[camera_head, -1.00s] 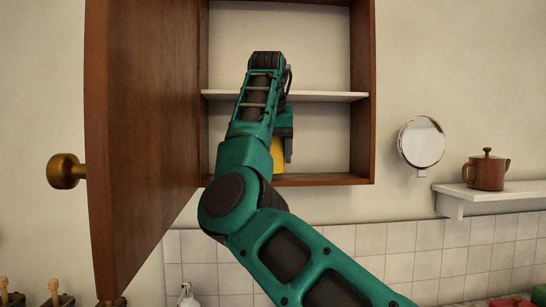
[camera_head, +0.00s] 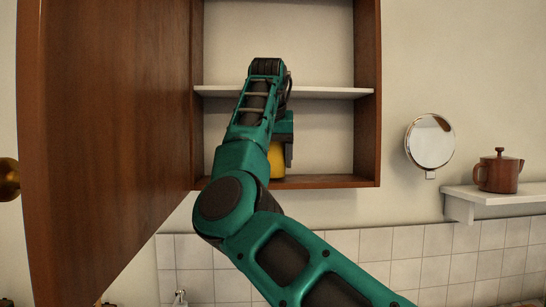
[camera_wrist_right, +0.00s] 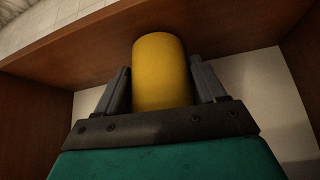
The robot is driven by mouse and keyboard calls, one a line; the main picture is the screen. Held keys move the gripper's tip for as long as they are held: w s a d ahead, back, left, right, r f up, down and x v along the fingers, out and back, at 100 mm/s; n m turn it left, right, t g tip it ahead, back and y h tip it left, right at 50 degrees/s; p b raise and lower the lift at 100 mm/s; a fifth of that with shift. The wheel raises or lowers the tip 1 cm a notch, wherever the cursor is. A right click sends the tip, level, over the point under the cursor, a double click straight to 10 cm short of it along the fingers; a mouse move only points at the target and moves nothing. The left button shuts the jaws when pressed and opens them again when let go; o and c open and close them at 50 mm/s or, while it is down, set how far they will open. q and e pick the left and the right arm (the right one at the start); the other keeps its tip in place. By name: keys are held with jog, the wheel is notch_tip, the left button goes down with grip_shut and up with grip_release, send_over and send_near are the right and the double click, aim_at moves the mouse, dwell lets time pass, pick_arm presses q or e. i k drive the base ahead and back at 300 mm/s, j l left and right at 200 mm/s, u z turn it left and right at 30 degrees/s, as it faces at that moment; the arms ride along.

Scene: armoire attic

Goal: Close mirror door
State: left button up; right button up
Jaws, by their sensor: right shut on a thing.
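The cabinet door (camera_head: 105,140) is brown wood and stands wide open on the left in the head view, with its round brass knob (camera_head: 9,179) at the left picture edge. The open cabinet (camera_head: 367,100) has one white shelf (camera_head: 330,92). My right gripper (camera_head: 287,155) is inside the lower compartment, largely hidden behind my arm. In the right wrist view its two fingers lie on either side of a yellow cylinder (camera_wrist_right: 161,72) and are shut on it. The cylinder is close to the cabinet's wooden floor board. No mirror face shows on the door side in view. My left gripper is not in view.
A round mirror (camera_head: 429,142) hangs on the wall right of the cabinet. A brown pot (camera_head: 498,172) stands on a white wall shelf (camera_head: 500,196) at the right. Tiles (camera_head: 400,250) cover the wall below. The upper cabinet compartment looks empty.

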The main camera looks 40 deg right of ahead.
aim_at(101, 87)
jog(key=k+j, duration=0.15)
jog(key=j, duration=0.15)
jog(key=k+j, duration=0.1)
jog(key=j, duration=0.15)
jog(key=k, duration=0.5)
